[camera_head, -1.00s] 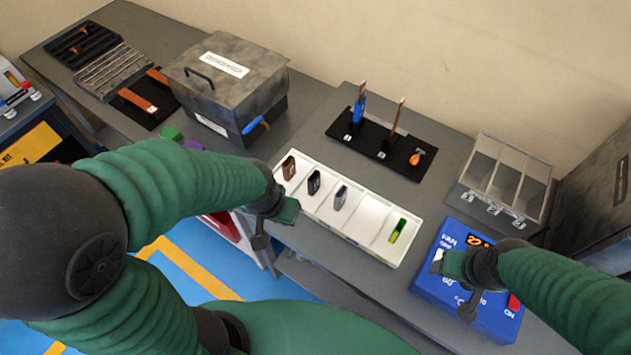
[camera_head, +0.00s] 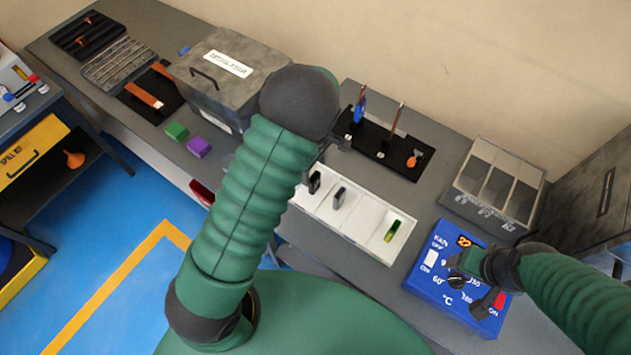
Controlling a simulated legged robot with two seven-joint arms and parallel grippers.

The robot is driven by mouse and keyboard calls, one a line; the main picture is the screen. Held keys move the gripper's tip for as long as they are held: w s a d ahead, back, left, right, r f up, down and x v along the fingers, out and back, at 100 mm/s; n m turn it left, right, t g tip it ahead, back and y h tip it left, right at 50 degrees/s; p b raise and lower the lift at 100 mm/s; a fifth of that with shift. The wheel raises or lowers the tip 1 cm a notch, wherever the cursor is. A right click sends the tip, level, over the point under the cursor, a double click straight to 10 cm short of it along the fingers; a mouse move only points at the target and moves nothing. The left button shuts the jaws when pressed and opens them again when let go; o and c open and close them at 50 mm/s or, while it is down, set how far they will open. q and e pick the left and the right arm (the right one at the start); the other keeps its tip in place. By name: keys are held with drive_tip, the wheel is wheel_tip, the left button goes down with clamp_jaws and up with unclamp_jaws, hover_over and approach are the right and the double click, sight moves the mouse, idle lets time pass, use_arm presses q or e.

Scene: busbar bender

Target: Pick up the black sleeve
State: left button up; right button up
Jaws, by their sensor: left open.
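The black sleeve (camera_head: 314,183) stands in a compartment of the white tray (camera_head: 362,236), toward its left end. A grey sleeve (camera_head: 339,197) stands to its right, and a yellow-green sleeve (camera_head: 393,231) lies in the right end compartment. My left gripper (camera_head: 324,152) is open and empty, just above and behind the black sleeve. It is mostly hidden by my own arm, which also covers the tray's left end. The brown sleeve there is out of sight. My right gripper (camera_head: 460,274) is over the blue control box (camera_head: 430,288); its jaws are unclear.
A black stand (camera_head: 402,164) with upright copper bars is behind the tray. A grey lidded box (camera_head: 222,72) stands left, with green (camera_head: 176,131) and purple (camera_head: 198,147) blocks in front.

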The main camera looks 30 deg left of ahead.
sight(314, 178)
use_arm(q)
wheel_tip(314, 178, down, 5)
drive_tip(key=shift+a+f+p, duration=0.1)
drive_tip(key=shift+p, duration=0.75)
drive_tip(key=shift+f, duration=0.25)
drive_tip(key=shift+w, duration=0.1)
drive_tip(key=c, duration=1.4)
